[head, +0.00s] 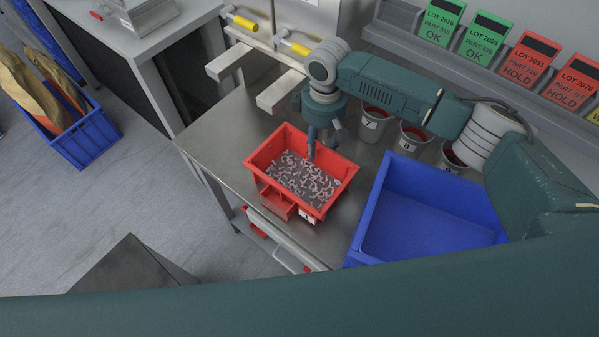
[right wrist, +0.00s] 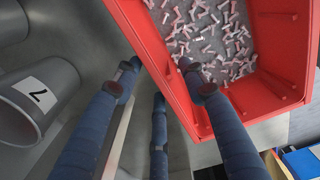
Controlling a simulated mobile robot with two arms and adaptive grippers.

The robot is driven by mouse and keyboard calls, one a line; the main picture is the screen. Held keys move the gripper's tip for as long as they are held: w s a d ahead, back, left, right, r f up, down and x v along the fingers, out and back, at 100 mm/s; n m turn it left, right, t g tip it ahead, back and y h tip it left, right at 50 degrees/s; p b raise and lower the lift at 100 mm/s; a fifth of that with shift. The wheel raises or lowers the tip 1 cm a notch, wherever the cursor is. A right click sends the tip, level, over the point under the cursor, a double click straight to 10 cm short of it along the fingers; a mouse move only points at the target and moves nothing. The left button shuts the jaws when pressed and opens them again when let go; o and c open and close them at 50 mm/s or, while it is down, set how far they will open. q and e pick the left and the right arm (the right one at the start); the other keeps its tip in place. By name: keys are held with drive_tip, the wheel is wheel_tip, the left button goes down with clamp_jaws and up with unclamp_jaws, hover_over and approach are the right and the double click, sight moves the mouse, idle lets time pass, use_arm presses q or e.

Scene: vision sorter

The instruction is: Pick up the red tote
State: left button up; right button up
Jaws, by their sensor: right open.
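My right gripper (head: 323,148) is open at the tote's back rim, pointing down. In the right wrist view its fingers (right wrist: 160,75) straddle the tote wall: one finger overlaps the tote's inside and the other two are outside. Whether any finger touches the wall cannot be told. My left gripper is not in view.
A large blue bin (head: 430,225) stands right of the tote. Cups (head: 374,123) stand behind it, one numbered 7 (right wrist: 38,100). Two light grey bars (head: 278,92) jut over the bench's back left. Green and red lot cards (head: 483,38) line a rear rack. A blue crate (head: 88,140) sits on the floor.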

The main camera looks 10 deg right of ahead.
drive_tip(key=shift+f, duration=0.1)
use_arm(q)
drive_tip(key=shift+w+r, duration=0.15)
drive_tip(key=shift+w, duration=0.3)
use_arm(e)
clamp_jaws()
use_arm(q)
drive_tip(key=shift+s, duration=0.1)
